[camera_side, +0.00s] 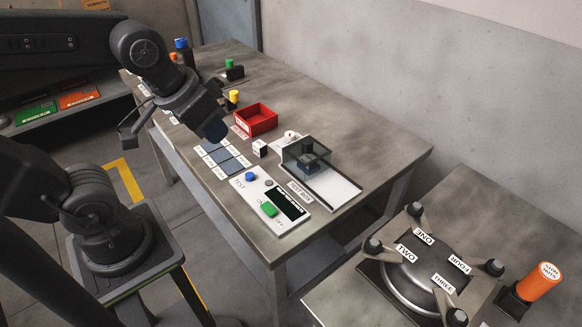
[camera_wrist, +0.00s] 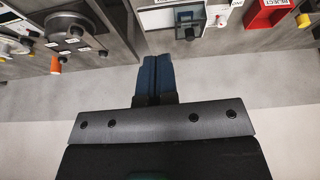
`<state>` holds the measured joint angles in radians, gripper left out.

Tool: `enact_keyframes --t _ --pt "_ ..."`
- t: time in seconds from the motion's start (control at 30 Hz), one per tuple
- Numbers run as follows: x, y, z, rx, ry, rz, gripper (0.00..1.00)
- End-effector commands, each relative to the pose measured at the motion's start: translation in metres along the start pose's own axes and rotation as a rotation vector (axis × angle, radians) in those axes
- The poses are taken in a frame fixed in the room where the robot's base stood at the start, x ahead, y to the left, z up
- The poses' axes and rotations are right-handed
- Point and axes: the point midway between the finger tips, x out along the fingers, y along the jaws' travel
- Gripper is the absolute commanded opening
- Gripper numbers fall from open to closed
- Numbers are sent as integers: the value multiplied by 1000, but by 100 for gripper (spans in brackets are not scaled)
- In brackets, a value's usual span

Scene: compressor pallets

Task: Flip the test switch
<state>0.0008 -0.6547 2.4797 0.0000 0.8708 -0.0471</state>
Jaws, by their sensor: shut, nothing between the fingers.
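The white test panel (camera_side: 293,228) lies on the near part of the long table in the side view. It carries a green switch (camera_side: 268,209) between ON and OFF lettering, a blue button (camera_side: 250,177) near the word TEST, a small grey knob (camera_side: 268,184) and a black display (camera_side: 284,203). My gripper (camera_side: 215,131) is in the air above the table, left of and behind the panel, apart from the switch. In the wrist view my gripper's blue fingers (camera_wrist: 158,60) are together with nothing between them. I cannot make out the switch in the wrist view.
A clear-walled test box (camera_side: 308,154) stands behind the panel. A red reject bin (camera_side: 257,121) and dark labelled tiles (camera_side: 222,159) are close to my gripper. The table's back right is clear.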

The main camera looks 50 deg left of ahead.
Motion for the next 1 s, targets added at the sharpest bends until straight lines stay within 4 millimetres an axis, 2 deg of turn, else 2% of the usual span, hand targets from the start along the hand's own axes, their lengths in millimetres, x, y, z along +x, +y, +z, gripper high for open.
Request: enact_keyframes --t 0.03,0.17,0.57,0.77,1.0 --pt "-7 0 3 16 23 1 0" --pt "-14 -1 9 43 43 1 0" --pt "-14 -1 8 64 38 1 0" --pt "1 -3 -2 233 -32 20 0" --pt "34 -10 -20 586 -143 107 0"
